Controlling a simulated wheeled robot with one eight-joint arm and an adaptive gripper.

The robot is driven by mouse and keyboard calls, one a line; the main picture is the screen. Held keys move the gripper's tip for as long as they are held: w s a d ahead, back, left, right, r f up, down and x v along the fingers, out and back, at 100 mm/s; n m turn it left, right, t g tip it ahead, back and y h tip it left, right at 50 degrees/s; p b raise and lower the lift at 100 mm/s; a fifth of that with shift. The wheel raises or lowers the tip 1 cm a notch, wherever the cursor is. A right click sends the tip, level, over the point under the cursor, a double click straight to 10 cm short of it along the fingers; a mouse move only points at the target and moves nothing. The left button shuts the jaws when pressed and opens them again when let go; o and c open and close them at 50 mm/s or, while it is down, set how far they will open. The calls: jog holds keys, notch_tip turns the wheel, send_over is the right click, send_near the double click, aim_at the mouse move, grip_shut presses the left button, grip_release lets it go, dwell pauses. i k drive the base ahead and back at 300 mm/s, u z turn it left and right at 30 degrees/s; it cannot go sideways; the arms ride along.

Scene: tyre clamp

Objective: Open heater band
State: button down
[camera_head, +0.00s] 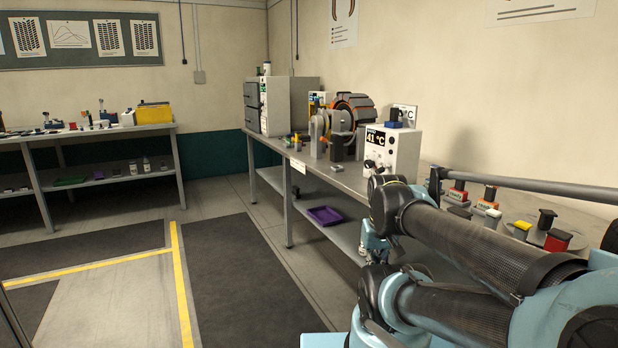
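The heater band appears to be the ring of dark segments with orange edges (355,103) on the bench along the right wall. It stands upright around or beside a round metallic part (338,121). It is small in the picture, so I cannot tell whether its clamp is open or shut. My arm fills the lower right, in front of the bench. What seems to be my gripper (375,246) is partly hidden by my arm links, below the bench top and well apart from the band. Its fingers cannot be made out.
A white controller box (392,150) reading 41 °C stands on the bench (345,178), nearer me than the band. A grey cabinet (290,105) stands beyond it. Several red and yellow blocks sit at the right. A purple tray (325,215) lies on the lower shelf. The left floor is clear.

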aim_at(362, 107)
jog(key=u, duration=0.35)
jog(key=i, duration=0.6)
jog(key=u, duration=0.6)
jog(key=i, duration=2.15)
jog(key=z, duration=0.8)
jog(key=i, duration=0.3)
